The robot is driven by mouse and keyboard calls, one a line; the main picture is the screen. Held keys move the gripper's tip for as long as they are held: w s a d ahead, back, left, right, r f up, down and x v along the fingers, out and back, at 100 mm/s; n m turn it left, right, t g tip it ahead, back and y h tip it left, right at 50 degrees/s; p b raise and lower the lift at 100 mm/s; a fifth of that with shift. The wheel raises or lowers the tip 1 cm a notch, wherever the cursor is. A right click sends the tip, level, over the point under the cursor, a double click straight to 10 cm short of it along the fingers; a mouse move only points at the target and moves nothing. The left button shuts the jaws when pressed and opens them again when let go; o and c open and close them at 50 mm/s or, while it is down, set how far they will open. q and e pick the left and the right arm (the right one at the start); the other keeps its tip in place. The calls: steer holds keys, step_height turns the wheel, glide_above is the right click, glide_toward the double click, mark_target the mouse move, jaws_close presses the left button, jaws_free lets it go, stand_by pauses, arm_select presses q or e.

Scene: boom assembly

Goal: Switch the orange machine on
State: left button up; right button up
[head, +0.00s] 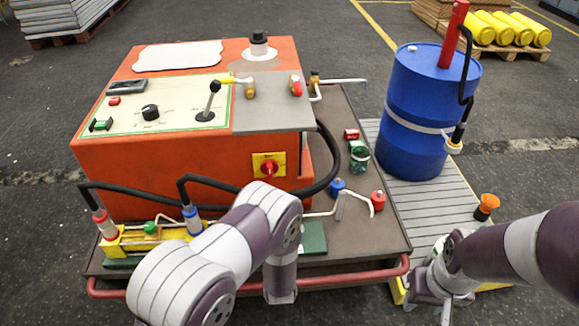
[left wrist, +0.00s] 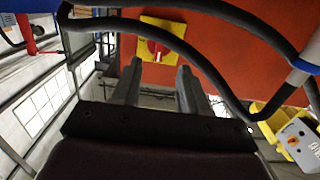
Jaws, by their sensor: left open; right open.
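The orange machine (head: 120,165) stands on a cart. On its front is a yellow plate (head: 258,160) with a red rotary switch (head: 268,168); the switch also shows in the left wrist view (left wrist: 154,46). My left gripper (left wrist: 160,68) is open and empty, its two fingers pointing toward the switch and apart from it. In the head view my left arm hides its fingers. My right gripper (head: 436,292) is open and empty at the lower right, away from the machine. The switch's exact setting is hard to tell.
Black hoses (left wrist: 205,65) cross the left wrist view around the fingers. A yellow block with hose fittings (head: 150,238) stands left of my left arm. A blue drum (head: 415,115) stands to the right. A red rail (head: 345,278) runs along the cart's front edge.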

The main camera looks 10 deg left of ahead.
mark_target(270, 174)
arm_select(q)
steer(key=shift+t, duration=0.4)
steer(key=b+x, duration=0.1)
steer(key=x, duration=0.3)
steer(key=r+b+x, duration=0.1)
steer(key=x, duration=0.3)
steer(key=b+x, duration=0.1)
steer(key=x, duration=0.3)
steer(key=shift+w+a+r, duration=0.1)
steer(key=shift+a+r, duration=0.1)
steer(key=shift+a, duration=0.1)
jaws_close()
